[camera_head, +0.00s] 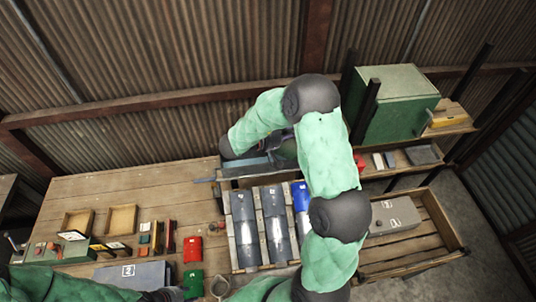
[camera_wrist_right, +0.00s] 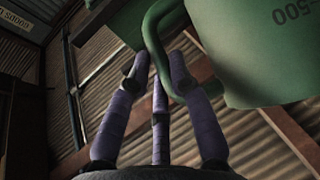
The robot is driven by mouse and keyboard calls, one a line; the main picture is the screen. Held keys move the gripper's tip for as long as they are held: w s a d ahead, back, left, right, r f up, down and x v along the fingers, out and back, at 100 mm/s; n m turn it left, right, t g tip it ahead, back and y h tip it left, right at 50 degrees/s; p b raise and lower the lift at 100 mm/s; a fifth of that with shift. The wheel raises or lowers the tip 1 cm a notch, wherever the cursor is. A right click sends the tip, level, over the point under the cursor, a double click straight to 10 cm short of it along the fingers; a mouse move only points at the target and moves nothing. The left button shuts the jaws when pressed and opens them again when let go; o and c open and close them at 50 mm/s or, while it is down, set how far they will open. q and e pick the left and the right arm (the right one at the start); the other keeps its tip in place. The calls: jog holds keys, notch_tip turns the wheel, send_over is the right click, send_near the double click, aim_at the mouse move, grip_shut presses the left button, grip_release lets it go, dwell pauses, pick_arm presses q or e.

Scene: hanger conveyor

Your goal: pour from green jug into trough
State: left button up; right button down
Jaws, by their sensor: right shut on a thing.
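The green jug (camera_wrist_right: 262,62) fills the upper right of the right wrist view, with "-500" on its side. Its looped green handle (camera_wrist_right: 152,32) passes between the purple-grey fingers of my right gripper (camera_wrist_right: 160,75), which is shut on it. In the head view my right arm reaches over the bench to its back edge and hides the gripper and most of the jug. A long grey-blue channel, perhaps the trough (camera_head: 243,164), lies at the back edge beside the arm. The jug's mouth and contents are hidden.
Grey curved panels (camera_head: 243,228) and a blue one (camera_head: 301,196) lie in a wooden rack. A green cabinet (camera_head: 393,105) stands at the back right. A wooden crate (camera_head: 400,252) is at the right.

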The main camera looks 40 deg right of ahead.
aim_at(284, 133)
jog(key=shift+w+a+f, duration=0.25)
jog(key=shift+w+a, duration=0.05)
jog(key=shift+w, duration=0.15)
jog(key=shift+w+a+f+n+g+h, duration=0.2)
jog(key=shift+n+g+h, duration=0.1)
jog(key=shift+n+h, duration=0.1)
dwell(0.6)
jog(key=shift+w+a+f, duration=0.15)
jog(key=shift+w, duration=0.1)
jog(key=shift+w+f, duration=0.1)
jog(key=shift+w+a+n+h, duration=0.1)
jog(key=shift+a+n+h, duration=0.05)
jog(key=shift+n+h, duration=0.15)
dwell(0.6)
jog(key=shift+w+a+f+n+h, duration=0.15)
jog(key=shift+w+a+n+h, duration=0.15)
jog(key=shift+w, duration=0.15)
dwell(0.6)
